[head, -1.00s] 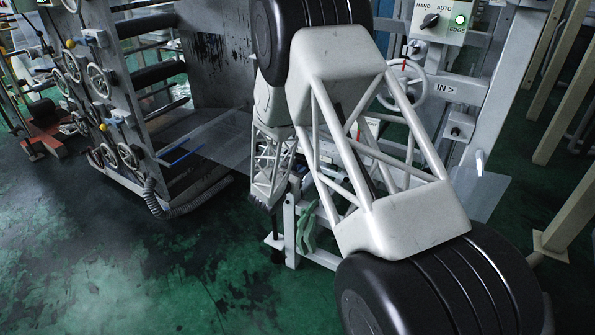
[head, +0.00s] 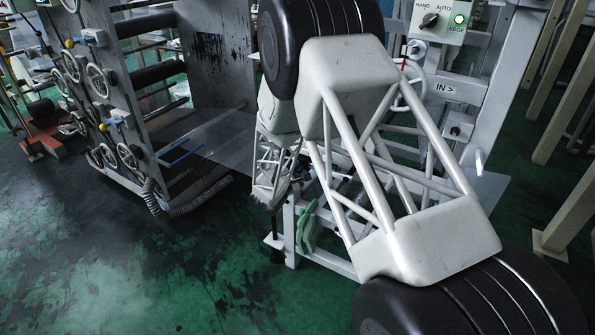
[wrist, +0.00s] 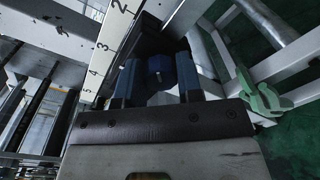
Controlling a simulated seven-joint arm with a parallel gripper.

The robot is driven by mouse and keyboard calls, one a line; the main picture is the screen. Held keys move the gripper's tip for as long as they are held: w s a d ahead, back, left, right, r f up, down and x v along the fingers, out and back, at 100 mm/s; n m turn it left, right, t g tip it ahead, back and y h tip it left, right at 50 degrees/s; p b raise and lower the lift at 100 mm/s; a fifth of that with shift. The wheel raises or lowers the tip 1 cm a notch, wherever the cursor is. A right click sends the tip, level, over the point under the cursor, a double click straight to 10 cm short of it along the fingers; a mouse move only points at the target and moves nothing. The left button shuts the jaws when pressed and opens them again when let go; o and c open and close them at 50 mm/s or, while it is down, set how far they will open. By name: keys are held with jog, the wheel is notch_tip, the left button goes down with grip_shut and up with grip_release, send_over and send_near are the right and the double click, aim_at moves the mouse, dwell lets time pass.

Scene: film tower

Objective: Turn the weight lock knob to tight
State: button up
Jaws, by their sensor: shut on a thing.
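The weight lock knob (wrist: 160,65) is a small dark blue knob beside the numbered scale in the wrist view. My gripper (wrist: 160,78) is shut on it, with one blue finger on each side. The knob's tight or loose marking is not readable. In the head view my arm hides the knob and the fingertips.
A white scale bar (wrist: 112,45) with black numbers runs close to the left of my fingers. A green part (wrist: 264,100) sits on the frame at the right; it also shows in the head view (head: 306,230). A handwheel (head: 412,88) stands behind my arm.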

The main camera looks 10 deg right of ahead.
dwell(0.4)
jog(key=o, duration=0.9)
jog(key=shift+v, duration=3.9)
